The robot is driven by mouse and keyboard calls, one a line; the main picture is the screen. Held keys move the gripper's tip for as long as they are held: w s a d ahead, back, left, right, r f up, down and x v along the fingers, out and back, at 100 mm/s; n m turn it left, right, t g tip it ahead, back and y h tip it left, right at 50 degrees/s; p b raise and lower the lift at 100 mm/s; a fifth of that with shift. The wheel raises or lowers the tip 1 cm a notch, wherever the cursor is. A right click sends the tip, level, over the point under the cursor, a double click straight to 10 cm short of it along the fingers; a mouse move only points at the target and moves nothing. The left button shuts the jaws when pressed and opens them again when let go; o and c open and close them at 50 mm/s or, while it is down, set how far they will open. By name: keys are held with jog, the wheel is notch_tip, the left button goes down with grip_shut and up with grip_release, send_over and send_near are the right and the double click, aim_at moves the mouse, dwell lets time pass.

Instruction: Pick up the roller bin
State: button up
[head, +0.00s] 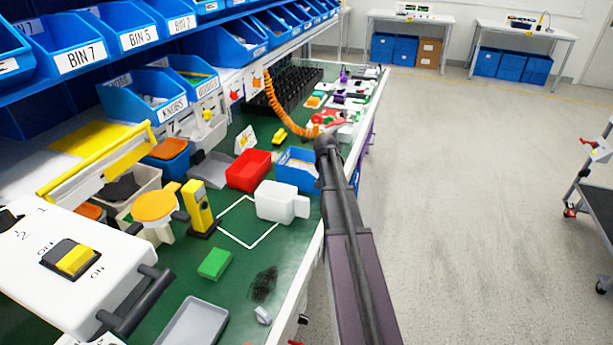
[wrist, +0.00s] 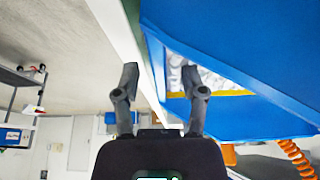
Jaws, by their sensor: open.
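A small blue bin (head: 293,178) stands on the green bench near its right edge, to the right of a red bin. Pale contents show inside it. I see no readable label, so I cannot confirm that it is the roller bin. In the wrist view a large blue bin wall (wrist: 240,75) fills the upper right, with grey-white pieces and a yellow strip inside. The right finger is close to the bin wall; contact is unclear. In the head view my arm hides the fingertips.
A red bin (head: 248,170), a white container (head: 281,202), a green block (head: 214,264) and a yellow upright part (head: 199,208) crowd the bench (head: 233,290). An orange coiled hose (head: 284,112) hangs behind the blue bin.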

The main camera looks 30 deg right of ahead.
grip_shut()
dwell(0.3)
notch_tip(320, 180, up, 10)
jog(key=p, duration=1)
jog(key=shift+r, duration=0.15)
dwell(0.9)
notch_tip(320, 180, up, 17)
jog(key=p, duration=1.7)
jog(key=shift+r+p, duration=0.15)
jog(key=shift+p, duration=0.15)
jog(key=shift+s, duration=0.1)
